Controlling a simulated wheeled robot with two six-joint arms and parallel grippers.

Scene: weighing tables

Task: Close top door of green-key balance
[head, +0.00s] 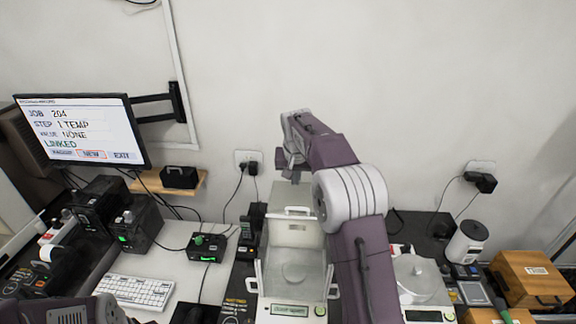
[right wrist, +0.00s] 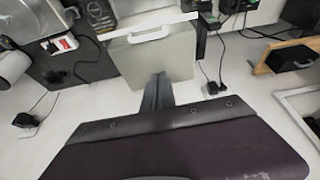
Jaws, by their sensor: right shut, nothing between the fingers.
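The green-key balance (head: 262,306) stands at the centre of the head view, with a clear weighing chamber and a green key at its front right. Its top door (head: 291,194) is slid back, a grey pane sticking out behind the chamber, with a white handle (head: 298,210) at its near edge. The chamber top is open. The pane also shows in the right wrist view (right wrist: 165,58). My right gripper (head: 292,172) is shut and empty, at the far end of the pane. Whether it touches the pane I cannot tell. My left gripper's fingers are out of view.
A second balance (head: 416,272) stands to the right, partly behind my right arm. A keyboard (head: 135,291), a small green-button box (head: 207,246) and cables lie to the left. A monitor (head: 80,130) hangs at the left. A wooden box (head: 533,278) stands at the right. The wall is close behind.

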